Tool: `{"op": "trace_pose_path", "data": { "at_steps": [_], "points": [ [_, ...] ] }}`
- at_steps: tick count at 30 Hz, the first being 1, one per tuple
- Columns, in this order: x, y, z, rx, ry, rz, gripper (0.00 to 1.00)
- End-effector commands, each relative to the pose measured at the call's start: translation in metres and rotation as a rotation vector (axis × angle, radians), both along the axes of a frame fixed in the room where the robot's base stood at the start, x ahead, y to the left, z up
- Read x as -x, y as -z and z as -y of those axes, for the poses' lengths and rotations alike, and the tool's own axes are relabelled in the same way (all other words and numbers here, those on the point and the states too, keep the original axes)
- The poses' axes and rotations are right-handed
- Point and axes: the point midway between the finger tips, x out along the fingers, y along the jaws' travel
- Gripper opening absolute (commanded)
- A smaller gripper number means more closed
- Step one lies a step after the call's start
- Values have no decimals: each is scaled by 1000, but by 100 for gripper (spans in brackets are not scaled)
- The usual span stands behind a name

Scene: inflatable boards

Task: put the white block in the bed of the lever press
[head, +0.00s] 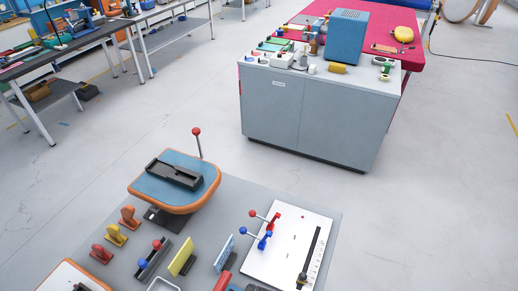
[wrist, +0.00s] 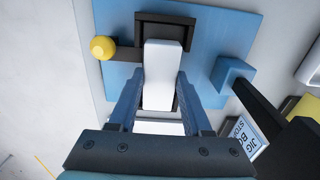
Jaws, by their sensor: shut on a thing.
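The white block (wrist: 163,62) is between the two blue fingers of my gripper (wrist: 158,88) in the wrist view. My gripper is shut on it. The far end of the block overlaps a dark U-shaped frame (wrist: 172,20) on a blue plate (wrist: 228,38), which looks like the bed of the lever press. A yellow ball knob (wrist: 102,48) on a dark bar is left of the block. I cannot tell whether the block touches the bed or is above it. My gripper and the block do not show in the head view.
In the wrist view, a blue block on a dark arm (wrist: 233,72) and a lettered label (wrist: 246,136) are at the right. In the head view, a grey table (head: 228,190) holds an orange-rimmed blue board (head: 203,185) with a black fixture, and several coloured pieces. A grey cabinet (head: 310,122) stands behind.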

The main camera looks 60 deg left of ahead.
Motion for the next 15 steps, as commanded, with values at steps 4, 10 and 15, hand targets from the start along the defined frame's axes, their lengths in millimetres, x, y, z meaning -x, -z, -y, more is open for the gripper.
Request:
{"op": "trace_pose_path", "data": {
  "at_steps": [4, 10, 15],
  "points": [
    [0, 2, 0, 0, 0, 0, 54],
    [0, 2, 0, 0, 0, 0, 79],
    [0, 2, 0, 0, 0, 0, 79]
  ]
}}
